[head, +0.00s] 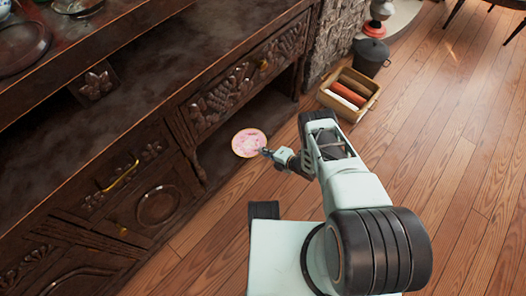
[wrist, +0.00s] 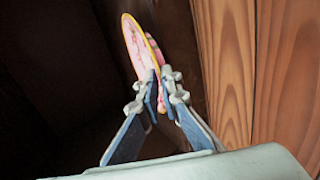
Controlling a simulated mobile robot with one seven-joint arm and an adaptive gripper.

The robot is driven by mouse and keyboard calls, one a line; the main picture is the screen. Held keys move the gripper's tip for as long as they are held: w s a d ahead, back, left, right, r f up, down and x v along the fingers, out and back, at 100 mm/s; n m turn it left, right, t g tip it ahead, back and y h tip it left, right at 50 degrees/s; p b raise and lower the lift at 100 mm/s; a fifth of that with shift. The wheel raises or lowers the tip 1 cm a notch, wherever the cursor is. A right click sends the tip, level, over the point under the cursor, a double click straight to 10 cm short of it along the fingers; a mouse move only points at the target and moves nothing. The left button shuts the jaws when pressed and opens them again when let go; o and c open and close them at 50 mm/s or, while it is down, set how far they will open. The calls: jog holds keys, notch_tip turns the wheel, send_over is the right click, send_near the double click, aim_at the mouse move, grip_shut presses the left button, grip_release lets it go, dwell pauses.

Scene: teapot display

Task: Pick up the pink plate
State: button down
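The pink plate (head: 248,142) is round with a yellow rim and a pink pattern. In the head view it is at the open lower bay of the dark cabinet, its face toward the camera. My gripper (head: 265,152) is at its lower right edge. In the wrist view the plate (wrist: 138,48) shows nearly edge-on, tilted up. Its near edge lies between the two fingertips of my gripper (wrist: 161,98), which are closed on it from both sides. I cannot tell whether the plate touches the shelf or is clear of it.
The dark carved cabinet (head: 130,85) fills the left side, with a recess behind the plate. The wooden floor (head: 440,120) is open on the right. A box with rolls (head: 349,94) and a dark bucket (head: 371,57) stand near the stone wall.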

jog(key=f+p+v, duration=0.1)
jog(key=p+v, duration=0.1)
jog(key=v, duration=0.5)
jog(key=s+d+f+p+v, duration=0.1)
jog(key=p+v, duration=0.1)
jog(key=v, duration=0.5)
jog(key=shift+d+f, duration=0.15)
jog(key=shift+d, duration=0.15)
jog(key=shift+s, duration=0.1)
